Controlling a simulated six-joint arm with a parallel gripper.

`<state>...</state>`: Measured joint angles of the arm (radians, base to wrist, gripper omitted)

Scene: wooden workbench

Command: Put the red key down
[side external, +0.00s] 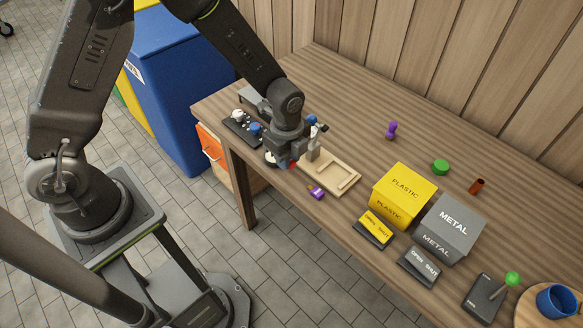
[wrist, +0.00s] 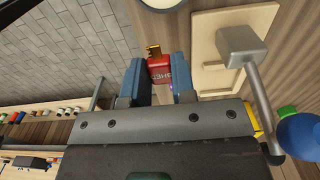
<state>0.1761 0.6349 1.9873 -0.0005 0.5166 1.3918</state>
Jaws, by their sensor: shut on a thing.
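The red key (wrist: 160,70) is between the blue fingers of my gripper (wrist: 157,76) in the wrist view. My gripper is shut on its red, lettered head, and a brass-coloured part sticks out beyond the fingertips. In the side view my gripper (side external: 284,160) points down near the bench's front edge, left of a pale wooden tray (side external: 345,192). Only a small red patch of the key (side external: 291,166) shows there. I cannot tell whether the key touches the bench.
A purple key-like piece (side external: 317,193) lies in front of the tray. A dark rack (side external: 238,127) with knobs stands left of my gripper. Yellow PLASTIC (side external: 403,190) and grey METAL (side external: 450,225) boxes stand to the right. A purple figure (side external: 391,130) stands farther back, with bare bench around it.

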